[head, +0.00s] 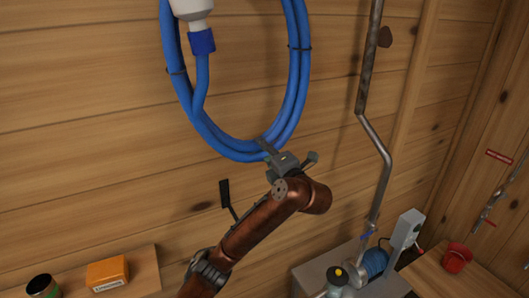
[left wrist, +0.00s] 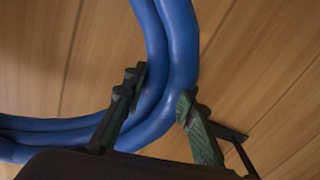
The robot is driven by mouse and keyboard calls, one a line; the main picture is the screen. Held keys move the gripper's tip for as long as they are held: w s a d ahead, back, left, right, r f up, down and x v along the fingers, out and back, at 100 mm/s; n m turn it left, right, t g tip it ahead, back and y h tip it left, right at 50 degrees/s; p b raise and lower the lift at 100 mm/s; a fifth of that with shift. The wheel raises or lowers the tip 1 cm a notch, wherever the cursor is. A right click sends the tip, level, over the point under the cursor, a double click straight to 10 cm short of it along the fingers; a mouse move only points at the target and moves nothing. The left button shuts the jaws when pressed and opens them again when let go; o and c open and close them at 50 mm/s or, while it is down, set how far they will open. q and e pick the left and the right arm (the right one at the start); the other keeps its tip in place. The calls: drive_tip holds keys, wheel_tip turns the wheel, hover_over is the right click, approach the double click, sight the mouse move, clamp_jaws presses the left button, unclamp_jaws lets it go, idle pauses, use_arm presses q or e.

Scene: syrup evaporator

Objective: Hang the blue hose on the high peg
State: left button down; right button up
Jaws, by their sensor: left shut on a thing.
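The blue hose (head: 299,75) is a large coil of several strands against the plank wall, tied with dark bands. Its top runs out of the head view. A white fitting with a blue collar (head: 202,41) hangs inside the coil at upper left. My left gripper (head: 268,150) is at the bottom of the coil, shut on the hose. In the left wrist view the hose strands (left wrist: 165,60) pass between the two fingers of the left gripper (left wrist: 160,108). The high peg does not show in either view. My right gripper is not in view.
A bent metal pipe (head: 374,140) runs up the wall right of the coil. Below stand a grey box (head: 312,279), a blue pump-like part (head: 374,262) and a red bucket (head: 456,257). An orange box (head: 107,272) and a dark jar (head: 42,286) stand on a wooden shelf (head: 147,274) at lower left.

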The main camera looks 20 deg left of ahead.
use_arm(q)
drive_tip(key=shift+x, duration=1.05)
drive_tip(key=shift+w+a+f+b, duration=0.15)
drive_tip(key=shift+w+a+f, duration=0.1)
drive_tip(key=shift+f, duration=0.35)
drive_tip(key=shift+w+a+f+b, duration=0.1)
drive_tip(key=shift+a+f+b, duration=0.1)
drive_tip(key=shift+f, duration=0.45)
drive_tip(key=c, duration=1.5)
unclamp_jaws()
drive_tip(key=shift+o, duration=0.7)
drive_tip(key=shift+f, duration=0.2)
drive_tip(key=shift+o, duration=1)
drive_tip(key=shift+r, duration=0.1)
